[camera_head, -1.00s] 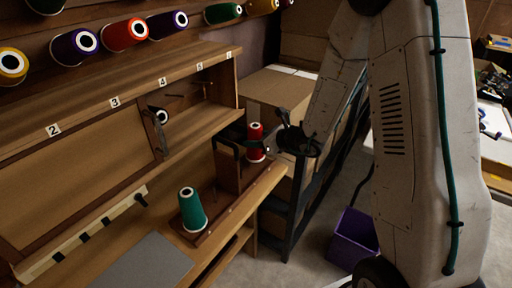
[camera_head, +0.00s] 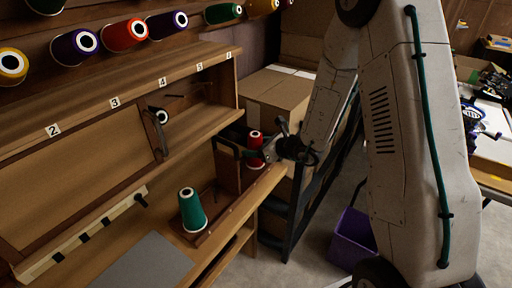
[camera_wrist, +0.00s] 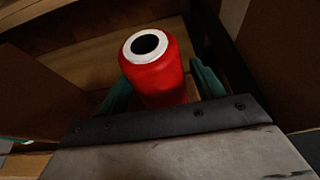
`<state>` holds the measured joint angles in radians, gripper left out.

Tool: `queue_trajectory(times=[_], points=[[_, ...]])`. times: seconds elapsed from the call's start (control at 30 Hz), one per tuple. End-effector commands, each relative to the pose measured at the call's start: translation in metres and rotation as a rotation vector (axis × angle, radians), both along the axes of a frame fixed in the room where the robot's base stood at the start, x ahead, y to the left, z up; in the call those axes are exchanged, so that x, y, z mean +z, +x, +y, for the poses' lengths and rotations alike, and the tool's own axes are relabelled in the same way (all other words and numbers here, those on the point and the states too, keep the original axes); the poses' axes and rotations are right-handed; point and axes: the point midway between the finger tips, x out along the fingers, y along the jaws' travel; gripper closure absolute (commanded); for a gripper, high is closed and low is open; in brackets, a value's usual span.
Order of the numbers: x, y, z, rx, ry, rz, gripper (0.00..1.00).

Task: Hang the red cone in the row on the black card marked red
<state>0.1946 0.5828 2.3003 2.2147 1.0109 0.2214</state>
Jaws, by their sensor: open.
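The red cone (camera_head: 254,137) stands upright at the far right end of the lower bench, behind a wooden divider. My gripper (camera_head: 268,151) is at its right side in the head view and covers part of it. In the wrist view the red cone (camera_wrist: 158,78), with its white top ring and dark hole, sits between the two green fingers of my gripper (camera_wrist: 160,88). The fingers are spread on either side, with the left one close to the cone; contact cannot be told. Another red cone (camera_head: 124,35) hangs in the upper wall row. I cannot make out a card reading red.
A teal cone (camera_head: 192,210) stands in the low wooden tray (camera_head: 232,213). The wooden divider (camera_head: 227,168) is close left of my gripper. Number cards (camera_head: 115,103) line the shelf edge. A cardboard box (camera_head: 277,92) stands behind; a purple bin (camera_head: 352,238) is on the floor.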

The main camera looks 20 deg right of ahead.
Motion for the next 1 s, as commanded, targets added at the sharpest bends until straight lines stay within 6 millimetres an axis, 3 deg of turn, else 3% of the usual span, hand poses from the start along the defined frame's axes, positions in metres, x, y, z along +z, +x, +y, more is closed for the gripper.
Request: queue_trajectory(times=[0.17,0.5,0.7,0.87,1.0], points=[[0.009,-0.012,-0.01,-0.002,-0.001,0.0,0.33],[0.037,-0.066,-0.049,-0.005,-0.001,-0.002,0.33],[0.046,-0.085,-0.063,-0.002,-0.001,0.0,0.33],[0.049,-0.09,-0.065,0.002,-0.001,-0.002,0.33],[0.068,-0.096,-0.048,0.098,-0.043,-0.045,0.33]])
